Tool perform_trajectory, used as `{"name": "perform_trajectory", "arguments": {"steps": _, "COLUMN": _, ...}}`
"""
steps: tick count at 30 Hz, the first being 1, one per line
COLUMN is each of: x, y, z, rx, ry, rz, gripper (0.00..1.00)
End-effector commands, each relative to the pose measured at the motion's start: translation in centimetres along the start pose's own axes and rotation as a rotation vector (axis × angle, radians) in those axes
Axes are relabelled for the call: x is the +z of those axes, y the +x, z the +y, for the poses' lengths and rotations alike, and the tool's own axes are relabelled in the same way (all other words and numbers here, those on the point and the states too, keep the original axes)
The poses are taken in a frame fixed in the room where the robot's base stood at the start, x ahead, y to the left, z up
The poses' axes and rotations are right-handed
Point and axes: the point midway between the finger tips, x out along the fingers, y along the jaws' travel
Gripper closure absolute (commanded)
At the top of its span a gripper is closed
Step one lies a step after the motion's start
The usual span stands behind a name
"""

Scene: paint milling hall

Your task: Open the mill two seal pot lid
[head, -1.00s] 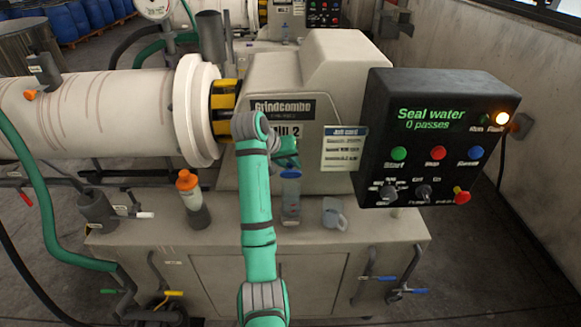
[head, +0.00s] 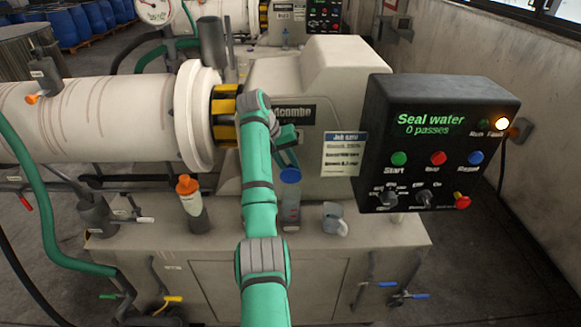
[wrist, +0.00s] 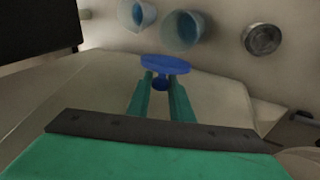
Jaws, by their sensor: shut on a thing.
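The mill two seal pot (head: 291,211) is a clear, upright pot on the bench in front of the mill. Its blue lid (head: 291,175) is just above the pot mouth in the head view. In the wrist view, my gripper (wrist: 160,86) is shut on the knob of the blue lid (wrist: 165,64). The lid is a flat disc beyond the fingertips. An open bluish vessel (wrist: 183,32), seemingly the pot, shows behind it, apart from the lid. In the head view my arm partly hides the mill, and the fingertips are hard to make out.
A grey jug (head: 335,219) stands right of the pot. An orange-capped bottle (head: 190,200) stands left. The black control box (head: 440,145) shows "Seal water 0 passes" and a lit amber lamp. The mill housing (head: 335,85) rises behind. A round grey top (wrist: 262,40) shows in the wrist view.

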Motion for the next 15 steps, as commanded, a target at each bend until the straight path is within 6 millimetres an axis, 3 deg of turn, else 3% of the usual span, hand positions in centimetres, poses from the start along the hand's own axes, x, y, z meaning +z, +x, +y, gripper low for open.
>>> {"name": "perform_trajectory", "arguments": {"steps": 10, "x": 0.0, "y": 0.19, "z": -0.04, "rx": -0.001, "ry": -0.001, "rz": -0.001, "gripper": 1.0}}
{"name": "perform_trajectory", "arguments": {"steps": 11, "x": 0.0, "y": 0.19, "z": -0.04, "rx": -0.001, "ry": -0.001, "rz": -0.001, "gripper": 0.76}}
{"name": "perform_trajectory", "arguments": {"steps": 12, "x": 0.01, "y": 0.2, "z": -0.04, "rx": 0.0, "ry": -0.001, "rz": -0.001, "gripper": 0.66}}
{"name": "perform_trajectory", "arguments": {"steps": 15, "x": 0.01, "y": 0.16, "z": -0.03, "rx": 0.0, "ry": -0.001, "rz": -0.001, "gripper": 0.64}}
